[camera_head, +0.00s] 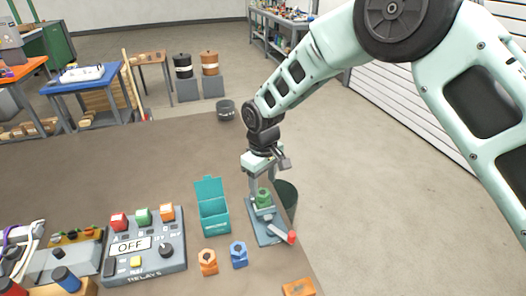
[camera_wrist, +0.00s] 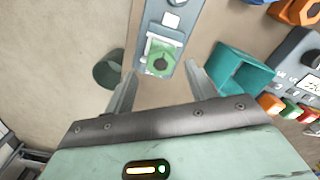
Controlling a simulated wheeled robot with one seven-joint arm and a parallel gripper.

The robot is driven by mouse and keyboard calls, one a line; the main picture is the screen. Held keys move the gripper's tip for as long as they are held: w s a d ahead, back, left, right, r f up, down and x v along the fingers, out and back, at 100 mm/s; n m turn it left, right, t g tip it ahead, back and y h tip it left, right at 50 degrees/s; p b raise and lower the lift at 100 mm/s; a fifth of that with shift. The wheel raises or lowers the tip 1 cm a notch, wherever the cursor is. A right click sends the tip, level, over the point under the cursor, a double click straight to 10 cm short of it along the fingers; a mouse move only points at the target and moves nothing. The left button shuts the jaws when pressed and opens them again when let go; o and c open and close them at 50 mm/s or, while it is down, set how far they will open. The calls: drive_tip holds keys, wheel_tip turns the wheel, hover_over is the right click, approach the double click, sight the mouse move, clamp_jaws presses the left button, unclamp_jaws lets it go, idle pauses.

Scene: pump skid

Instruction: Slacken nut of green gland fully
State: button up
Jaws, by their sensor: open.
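The green gland (camera_head: 264,197) stands on a blue-grey base plate near the right edge of the table. Its hexagonal nut (camera_wrist: 160,62) shows from above in the wrist view, with a dark hole at its centre. My gripper (camera_head: 266,188) is over the gland, pointing down. In the wrist view my gripper (camera_wrist: 160,78) has its two fingers wide apart, one to each side of the nut and nearer the camera. No contact with the nut shows. The base plate (camera_head: 272,236) carries a red-ended handle (camera_head: 291,237) at its front.
A teal open box (camera_head: 212,215) stands just left of the gland. Orange (camera_head: 208,262) and blue (camera_head: 239,254) hex pieces lie in front of the box. A relay panel (camera_head: 145,262) reading OFF is further left. A dark green bin (camera_head: 287,199) is right behind the plate.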

sight(263, 193)
wheel_tip(263, 193, up, 14)
drive_tip(key=b, duration=0.2)
drive_tip(key=shift+f, duration=0.1)
drive_tip(key=s+d, duration=0.4)
drive_tip(key=s, duration=0.6)
drive_tip(key=s+d+m, duration=0.1)
drive_tip(key=s+d, duration=0.4)
drive_tip(key=s, duration=0.5)
drive_tip(key=s+d, duration=0.4)
drive_tip(key=s, duration=0.7)
drive_tip(key=shift+d+m+y, duration=0.15)
drive_tip(key=shift+m+y, duration=0.15)
drive_tip(key=shift+m, duration=0.1)
